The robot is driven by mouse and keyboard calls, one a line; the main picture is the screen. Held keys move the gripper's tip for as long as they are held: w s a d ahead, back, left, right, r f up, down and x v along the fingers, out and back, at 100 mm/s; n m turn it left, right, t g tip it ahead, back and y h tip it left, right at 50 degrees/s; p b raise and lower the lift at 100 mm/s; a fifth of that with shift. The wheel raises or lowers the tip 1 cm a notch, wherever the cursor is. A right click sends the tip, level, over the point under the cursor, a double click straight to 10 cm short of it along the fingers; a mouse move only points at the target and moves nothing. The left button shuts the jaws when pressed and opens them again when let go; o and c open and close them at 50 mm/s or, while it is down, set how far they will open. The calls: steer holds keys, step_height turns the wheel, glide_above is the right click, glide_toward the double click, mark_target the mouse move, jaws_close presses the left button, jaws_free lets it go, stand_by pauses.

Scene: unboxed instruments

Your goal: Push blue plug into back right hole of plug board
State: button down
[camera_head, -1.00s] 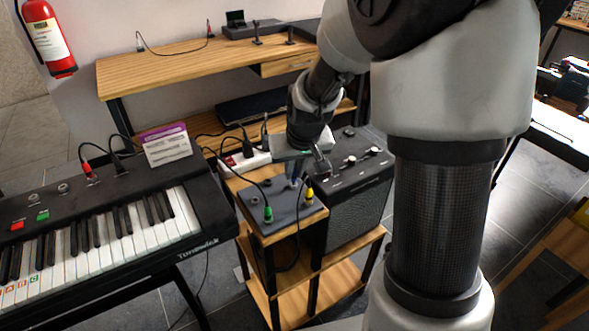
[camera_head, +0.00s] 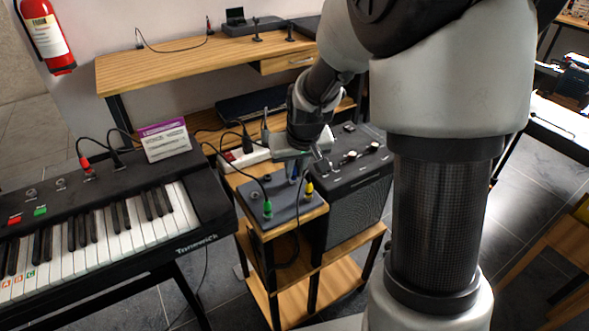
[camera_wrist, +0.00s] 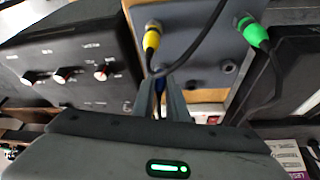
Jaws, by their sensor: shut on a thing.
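The plug board (camera_head: 282,213) is a grey box on a small wooden stand. It also shows in the wrist view (camera_wrist: 196,20). A green plug (camera_head: 267,209) and a yellow plug (camera_head: 309,191) sit upright in it. Two bare holes show in the wrist view, one at the board's middle right (camera_wrist: 228,67). My gripper (camera_head: 293,172) points down over the back right of the board. In the wrist view its fingers (camera_wrist: 164,92) are shut on the blue plug (camera_wrist: 160,85), which is mostly hidden between them. Its tip and the back right hole are hidden, so I cannot tell how deep it sits.
A black amplifier (camera_head: 350,180) stands close at the right of the board. A keyboard (camera_head: 110,225) is at the left. A white power strip (camera_head: 246,157) lies behind the board. Black cables from the green and yellow plugs loop near my fingers.

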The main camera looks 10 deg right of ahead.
steer(key=shift+f, duration=0.15)
steer(key=c, duration=1.7)
jaws_free()
steer(key=shift+o, duration=0.2)
steer(key=shift+s+r, duration=0.1)
steer(key=shift+r, duration=0.4)
steer(key=p+v, duration=0.5)
steer(key=v, duration=1.1)
steer(key=s+r+t, duration=0.1)
steer(key=s+r, duration=0.2)
steer(key=s, duration=0.6)
steer(key=s+r, duration=0.3)
steer(key=s, duration=0.5)
step_height(320, 180, up, 20)
steer(key=p, duration=1.9)
steer(key=shift+s+a+f+m+p, duration=0.2)
steer(key=shift+s+m+p, duration=0.1)
steer(key=shift+s, duration=0.1)
